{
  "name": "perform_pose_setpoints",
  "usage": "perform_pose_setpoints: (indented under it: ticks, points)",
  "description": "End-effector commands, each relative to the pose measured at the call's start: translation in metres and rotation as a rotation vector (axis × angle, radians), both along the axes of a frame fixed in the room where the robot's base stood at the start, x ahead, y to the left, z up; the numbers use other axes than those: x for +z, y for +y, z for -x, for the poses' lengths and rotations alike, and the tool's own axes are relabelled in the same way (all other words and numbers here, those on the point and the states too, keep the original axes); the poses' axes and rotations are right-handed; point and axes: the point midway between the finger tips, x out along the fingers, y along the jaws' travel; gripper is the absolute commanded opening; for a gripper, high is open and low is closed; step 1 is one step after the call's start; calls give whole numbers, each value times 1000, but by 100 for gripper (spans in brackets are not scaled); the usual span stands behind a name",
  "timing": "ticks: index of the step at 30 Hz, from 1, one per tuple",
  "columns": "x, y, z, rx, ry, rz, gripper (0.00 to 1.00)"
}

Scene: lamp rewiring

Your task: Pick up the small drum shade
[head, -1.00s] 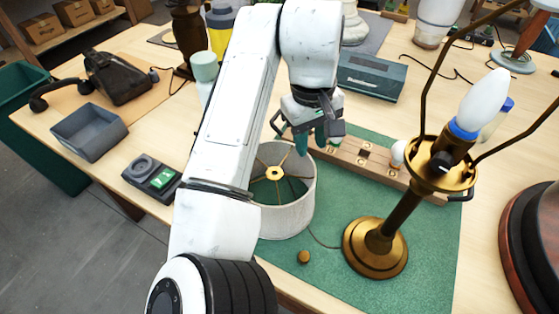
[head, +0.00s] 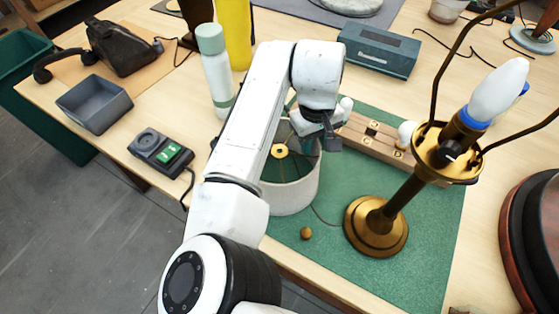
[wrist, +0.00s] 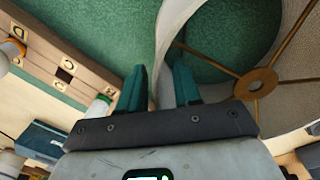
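The small drum shade (head: 296,196), pale fabric with a brass spider inside, stands upright on the green mat (head: 395,268). In the wrist view the shade's wall (wrist: 172,28) runs between my two teal fingers. My gripper (wrist: 160,78) is open across the rim, one finger inside the shade and one outside, with gaps beside the wall. In the head view my gripper is at the shade's far right rim, its fingertips hidden behind my wrist and the shade.
A brass lamp (head: 378,228) with a white bulb stands right of the shade, with a small brass knob (head: 306,233) in front. A wooden block with holes (head: 375,135) lies behind. A pale bottle (head: 214,70) stands behind my arm. The mat's front right is clear.

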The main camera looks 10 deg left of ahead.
Motion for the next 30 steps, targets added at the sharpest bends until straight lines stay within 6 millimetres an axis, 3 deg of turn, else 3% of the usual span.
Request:
perform_pose_setpoints:
  ticks: [9,20,30]
  points:
    - [-6,0,0,0,-1,-1,33]
    - [-6,0,0,0,-1,-1,0]
    - [-6,0,0,0,-1,-1,0]
